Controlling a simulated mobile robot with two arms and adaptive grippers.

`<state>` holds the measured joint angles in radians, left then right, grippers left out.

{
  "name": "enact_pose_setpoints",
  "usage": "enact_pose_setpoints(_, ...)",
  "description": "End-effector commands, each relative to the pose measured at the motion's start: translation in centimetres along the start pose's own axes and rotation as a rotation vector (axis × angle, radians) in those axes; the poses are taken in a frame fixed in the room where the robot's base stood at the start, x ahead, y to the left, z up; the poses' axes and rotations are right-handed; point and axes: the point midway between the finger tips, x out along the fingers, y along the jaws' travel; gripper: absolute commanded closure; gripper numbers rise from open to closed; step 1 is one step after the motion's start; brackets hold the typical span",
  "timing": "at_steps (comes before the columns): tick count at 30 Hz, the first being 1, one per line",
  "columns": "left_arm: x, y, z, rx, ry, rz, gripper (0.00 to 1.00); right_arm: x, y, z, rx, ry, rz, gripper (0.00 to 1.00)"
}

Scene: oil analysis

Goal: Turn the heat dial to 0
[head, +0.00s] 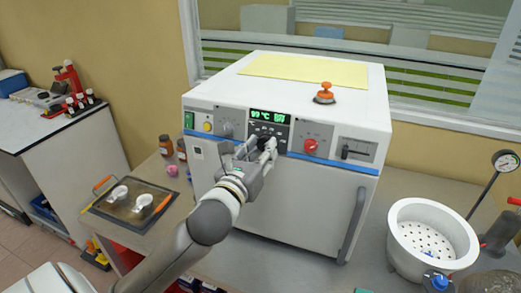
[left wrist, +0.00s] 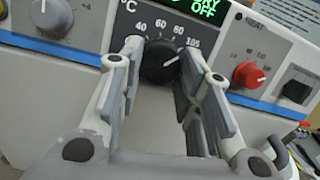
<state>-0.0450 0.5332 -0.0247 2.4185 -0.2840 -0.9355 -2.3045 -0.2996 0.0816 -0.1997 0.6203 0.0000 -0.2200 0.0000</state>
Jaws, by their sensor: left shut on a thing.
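A white oven-like machine (head: 290,80) stands on the bench, with a front control panel. A red dial (head: 310,146) sits right of the display in the head view; it also shows in the left wrist view (left wrist: 248,75) under the label HEAT. Its pale mark points to the right; its scale is too small to read. My left gripper (head: 267,142) is at the panel, left of the red dial and apart from it. In the left wrist view its fingers (left wrist: 162,62) are shut around a black temperature dial (left wrist: 160,64) marked 40 to 105. My right gripper is out of view.
A green display (head: 269,116) reads about 99 °C. A blue-grey dial (head: 226,130) is left of it, a black switch (left wrist: 296,91) right of the red dial. An orange-red knob (head: 324,92) is on top. A door handle (head: 354,222) and a white perforated pot (head: 432,234) stand right.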

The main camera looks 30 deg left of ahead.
Motion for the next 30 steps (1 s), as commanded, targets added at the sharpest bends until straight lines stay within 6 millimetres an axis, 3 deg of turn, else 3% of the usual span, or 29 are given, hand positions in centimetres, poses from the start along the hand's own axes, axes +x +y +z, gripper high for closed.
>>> enact_pose_setpoints(8,0.0,-0.2,0.3,-0.178,-0.008,0.037,0.91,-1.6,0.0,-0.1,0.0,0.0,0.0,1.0)
enact_pose_setpoints(30,0.1,-0.7,0.6,-0.864,-0.045,0.182,0.91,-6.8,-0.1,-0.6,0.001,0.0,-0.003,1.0)
